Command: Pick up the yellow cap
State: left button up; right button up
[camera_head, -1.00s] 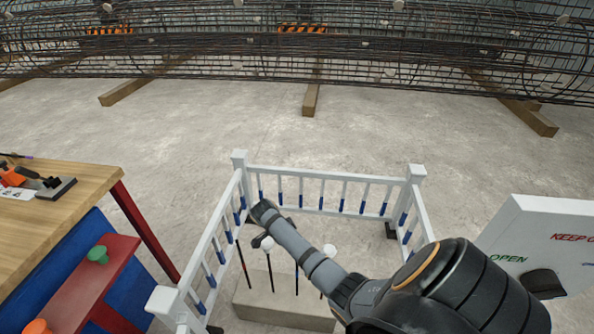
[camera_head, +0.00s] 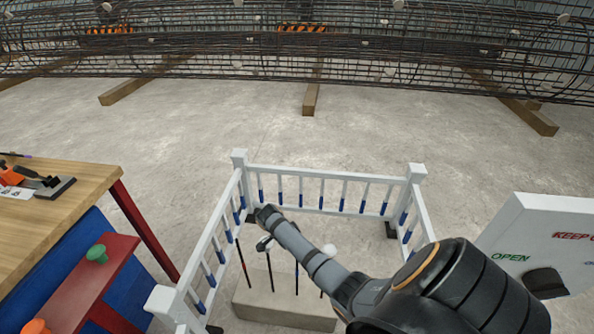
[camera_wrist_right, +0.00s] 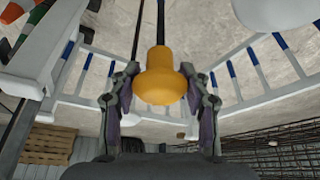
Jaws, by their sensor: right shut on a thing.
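In the right wrist view the yellow cap (camera_wrist_right: 160,78) sits on the end of a thin dark bar (camera_wrist_right: 160,22). The two fingers of my right gripper (camera_wrist_right: 160,95) are on either side of it and shut on it. In the head view my right gripper (camera_head: 265,243) is inside the white railing, at the tops of the upright bars. The yellow cap cannot be made out there. My left gripper is not in view.
A white cap (camera_head: 329,250) tops a bar nearby. Bars stand in a concrete block (camera_head: 285,308) inside the white railing (camera_head: 290,172). A green cap (camera_head: 97,254) and an orange cap (camera_head: 36,326) are on a red shelf at left. A white sign box (camera_head: 535,240) stands right.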

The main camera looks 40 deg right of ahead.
jog(key=shift+r, duration=0.3)
notch_tip(320, 180, up, 2)
jog(key=shift+r+p, duration=0.2)
jog(key=shift+p, duration=0.2)
jog(key=s+a+r+p, duration=0.1)
jog(key=a+r, duration=0.9)
jog(key=a, duration=0.4)
jog(key=shift+s, duration=0.3)
